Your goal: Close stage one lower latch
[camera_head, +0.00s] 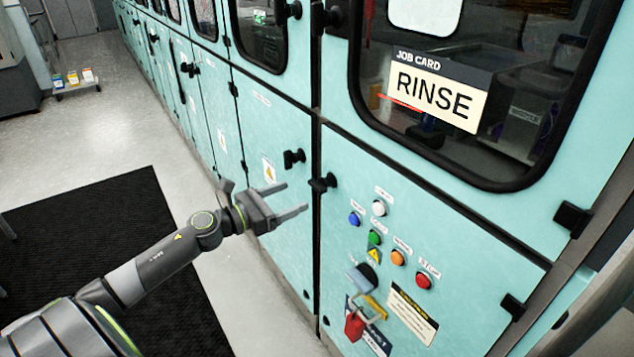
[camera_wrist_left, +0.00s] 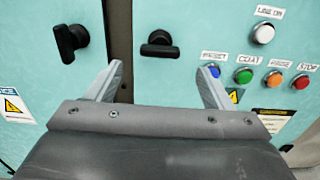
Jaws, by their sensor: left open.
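Two black latches sit either side of the seam between two lower teal doors. The left latch (camera_head: 293,158) has its handle hanging upright in the left wrist view (camera_wrist_left: 70,42). The right latch (camera_head: 323,183) has its handle lying level in the left wrist view (camera_wrist_left: 160,46). No label readable here tells which is stage one. My left gripper (camera_head: 296,198) is open and empty, just below and left of the right latch in the head view. In the left wrist view its fingertips (camera_wrist_left: 161,68) spread either side of that latch, which appears beyond them. My right gripper is not in view.
Several coloured buttons (camera_head: 398,257) and a red padlock (camera_head: 355,325) are on the right lower door. A RINSE job card (camera_head: 436,91) is on the window above. A black mat (camera_head: 110,235) lies on the floor at left.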

